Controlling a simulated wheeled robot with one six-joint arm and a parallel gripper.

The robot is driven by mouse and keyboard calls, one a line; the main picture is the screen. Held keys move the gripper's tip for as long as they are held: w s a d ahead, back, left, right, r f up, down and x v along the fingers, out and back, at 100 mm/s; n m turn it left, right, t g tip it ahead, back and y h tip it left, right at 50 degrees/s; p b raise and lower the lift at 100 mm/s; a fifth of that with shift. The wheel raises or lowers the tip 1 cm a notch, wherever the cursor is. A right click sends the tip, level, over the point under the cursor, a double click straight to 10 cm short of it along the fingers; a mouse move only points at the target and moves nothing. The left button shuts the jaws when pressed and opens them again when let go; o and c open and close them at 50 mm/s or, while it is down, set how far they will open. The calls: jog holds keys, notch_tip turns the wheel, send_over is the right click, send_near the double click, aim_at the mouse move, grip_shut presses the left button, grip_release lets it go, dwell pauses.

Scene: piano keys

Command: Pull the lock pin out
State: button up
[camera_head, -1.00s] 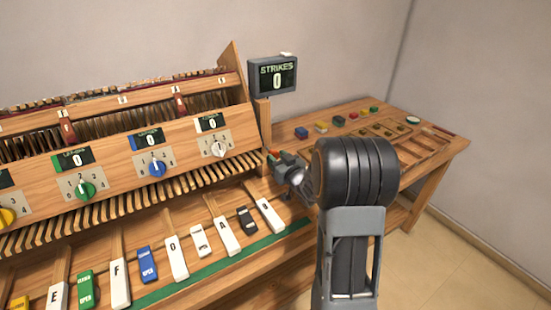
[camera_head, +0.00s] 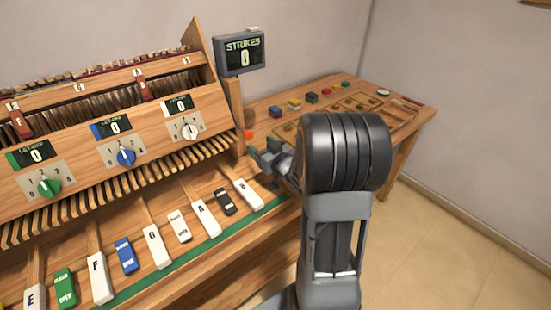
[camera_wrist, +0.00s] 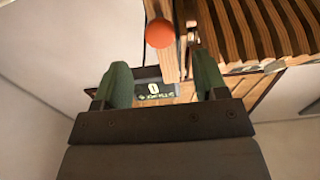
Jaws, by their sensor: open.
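The lock pin appears to be the part with a round orange knob (camera_head: 248,134) at the right end of the wooden piano cabinet. The knob also shows in the wrist view (camera_wrist: 160,32), top centre, beside a wooden post. My gripper (camera_head: 254,153) is close to the knob, on its near side. In the wrist view its two green fingers (camera_wrist: 160,68) are spread apart with nothing held between them. The knob lies beyond the fingertips, roughly in line with the gap. The pin's shaft is not clearly visible.
The strikes screen (camera_head: 241,52) reads 0 above the cabinet's right end. Lettered keys (camera_head: 157,246) and coloured dials (camera_head: 126,156) lie to the left. A side table (camera_head: 405,130) with small coloured blocks stands right. Wooden slats (camera_wrist: 265,30) are close to the right finger.

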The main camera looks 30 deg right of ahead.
jog(key=s+b, duration=0.4)
jog(key=s, duration=0.4)
jog(key=shift+d, duration=0.45)
jog(key=shift+s, duration=0.15)
